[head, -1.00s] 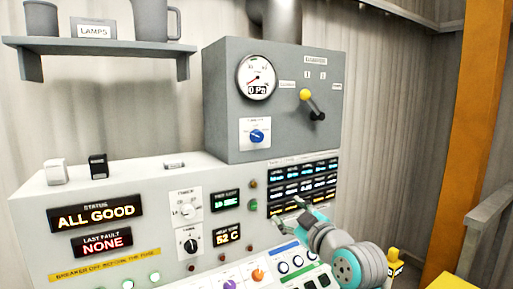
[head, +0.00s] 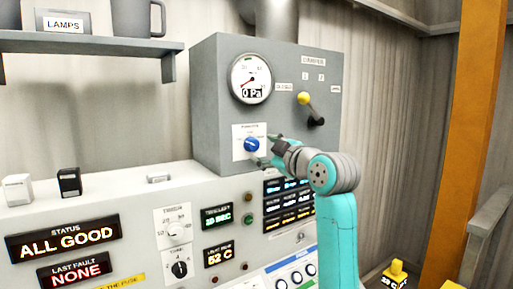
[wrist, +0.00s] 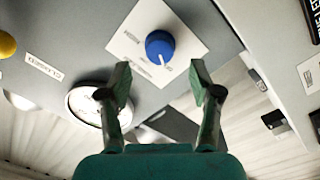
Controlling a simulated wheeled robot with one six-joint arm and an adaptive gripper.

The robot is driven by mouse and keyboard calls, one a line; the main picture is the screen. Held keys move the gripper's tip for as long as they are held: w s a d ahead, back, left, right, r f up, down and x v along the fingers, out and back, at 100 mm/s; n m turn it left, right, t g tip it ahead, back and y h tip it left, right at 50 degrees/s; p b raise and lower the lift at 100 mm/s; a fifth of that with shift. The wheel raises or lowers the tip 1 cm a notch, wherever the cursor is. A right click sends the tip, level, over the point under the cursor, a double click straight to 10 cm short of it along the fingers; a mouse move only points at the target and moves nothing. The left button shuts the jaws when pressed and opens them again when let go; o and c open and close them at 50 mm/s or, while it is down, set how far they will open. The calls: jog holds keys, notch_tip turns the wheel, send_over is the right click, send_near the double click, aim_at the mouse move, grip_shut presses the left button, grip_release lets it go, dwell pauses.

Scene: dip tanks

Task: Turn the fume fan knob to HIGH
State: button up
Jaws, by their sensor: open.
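The fume fan knob (head: 251,144) is a blue round knob with a white pointer line, on a white label plate (head: 238,131) low on the front of the grey box. In the wrist view the knob (wrist: 160,46) lies just beyond and between my fingertips, with its pointer towards one lettered mark; the lettering is too small to read. My gripper (head: 268,150) is open and close in front of the knob, at its right in the head view. In the wrist view my gripper (wrist: 160,84) has its two fingers apart with nothing between them.
A gauge (head: 250,78) reading 0 Pa sits above the knob. A lever with a yellow ball (head: 303,98) is to its right. The control panel below has a STATUS display (head: 63,238) reading ALL GOOD, dials and lit screens.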

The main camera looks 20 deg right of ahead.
aim_at(255, 146)
jog(key=shift+x, duration=2.55)
jog(key=c, duration=1.2)
